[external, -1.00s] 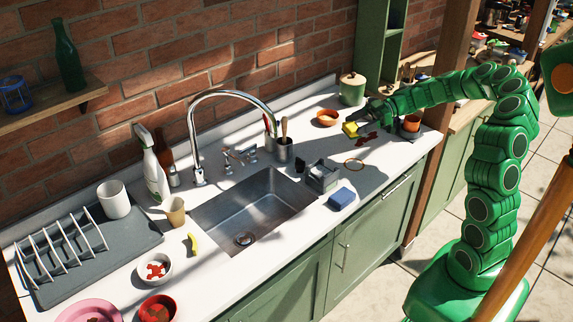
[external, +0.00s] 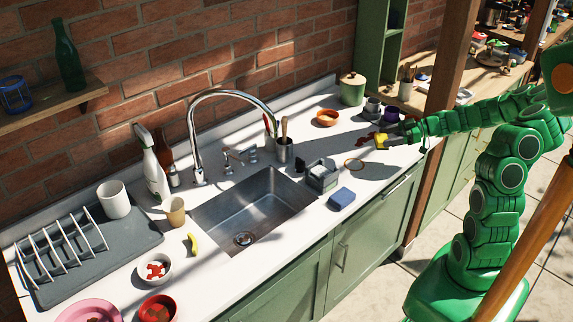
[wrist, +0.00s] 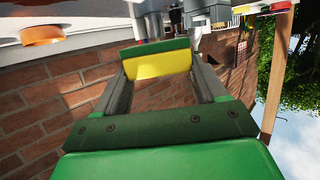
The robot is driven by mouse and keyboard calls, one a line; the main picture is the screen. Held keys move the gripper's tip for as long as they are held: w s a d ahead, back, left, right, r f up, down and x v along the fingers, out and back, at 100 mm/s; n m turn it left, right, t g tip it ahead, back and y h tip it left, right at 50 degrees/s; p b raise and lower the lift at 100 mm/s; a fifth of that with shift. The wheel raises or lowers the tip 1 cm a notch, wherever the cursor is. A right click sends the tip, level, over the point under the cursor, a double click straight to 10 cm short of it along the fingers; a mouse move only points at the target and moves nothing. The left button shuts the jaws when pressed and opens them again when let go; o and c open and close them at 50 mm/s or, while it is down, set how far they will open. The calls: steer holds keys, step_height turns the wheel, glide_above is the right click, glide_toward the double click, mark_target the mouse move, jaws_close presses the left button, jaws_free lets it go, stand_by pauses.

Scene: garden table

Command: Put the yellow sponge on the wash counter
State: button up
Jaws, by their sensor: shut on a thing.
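The yellow sponge (external: 381,140) has a green layer and is held at the tip of my gripper (external: 388,141), over the right end of the white wash counter (external: 337,222). In the wrist view, the sponge (wrist: 160,64) sits between the two dark fingers of my gripper (wrist: 162,75), with its green side at the top. The fingers are shut on it. The sponge's height above the counter is hard to tell in the external view.
A copper ring (external: 354,164), a blue sponge (external: 342,197) and a grey caddy (external: 322,174) lie left of my gripper. An orange bowl (external: 327,118), a green canister (external: 352,89) and cups (external: 391,114) stand behind. The sink (external: 255,210) is further left.

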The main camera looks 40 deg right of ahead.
mark_target(385, 164)
steer(key=shift+s+d+f, duration=0.1)
steer(key=shift+s+f, duration=0.05)
steer(key=shift+f, duration=3.95)
steer(key=shift+f, duration=0.15)
steer(key=o, duration=1)
steer(key=shift+r, duration=0.2)
